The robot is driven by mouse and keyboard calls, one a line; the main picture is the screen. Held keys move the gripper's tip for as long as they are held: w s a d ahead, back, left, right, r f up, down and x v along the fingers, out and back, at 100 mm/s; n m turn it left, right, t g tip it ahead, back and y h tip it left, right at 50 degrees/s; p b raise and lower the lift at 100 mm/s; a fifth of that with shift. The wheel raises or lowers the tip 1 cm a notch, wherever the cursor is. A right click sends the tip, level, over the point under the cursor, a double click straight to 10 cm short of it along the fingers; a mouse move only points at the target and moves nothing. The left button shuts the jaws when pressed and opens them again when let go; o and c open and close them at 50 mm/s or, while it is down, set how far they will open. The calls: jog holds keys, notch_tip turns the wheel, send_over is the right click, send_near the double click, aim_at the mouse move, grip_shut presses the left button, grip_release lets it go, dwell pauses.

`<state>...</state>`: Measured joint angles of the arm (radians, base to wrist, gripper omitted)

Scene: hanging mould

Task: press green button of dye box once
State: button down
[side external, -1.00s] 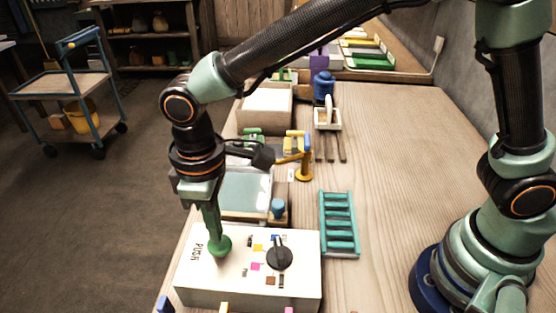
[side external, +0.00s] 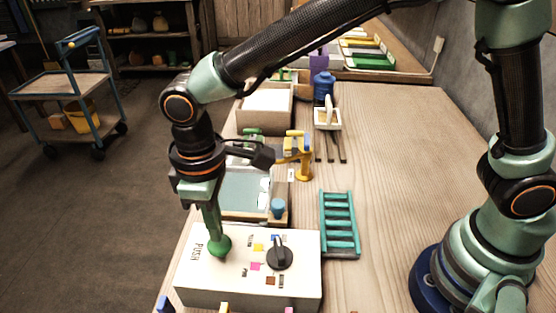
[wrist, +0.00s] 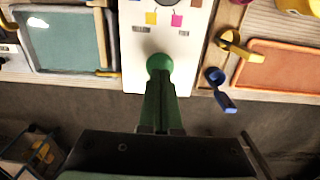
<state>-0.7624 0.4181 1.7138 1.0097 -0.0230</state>
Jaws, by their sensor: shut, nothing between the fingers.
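The white dye box (side external: 205,287) stands at the near end of the bench, with the word PUSH on its top. Its round green button (side external: 222,246) is at the left of the top face, and also shows in the wrist view (wrist: 158,62). My gripper (side external: 214,233) points down with its green fingers closed together, and nothing is between them. Its tips are at the button and appear to touch it; the exact contact is partly hidden. The wrist view shows the closed fingers (wrist: 160,92) reaching the button's edge.
A black dial (side external: 280,258) and small coloured squares sit right of the button. A teal rack (side external: 339,222) lies behind to the right. A framed screen (side external: 245,190) and yellow tap (side external: 303,160) stand behind the box. The bench's right side is clear.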

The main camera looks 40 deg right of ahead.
jog(key=shift+f, duration=0.15)
jog(key=shift+f, duration=1.3)
jog(key=shift+r, duration=0.85)
jog(key=shift+r, duration=3)
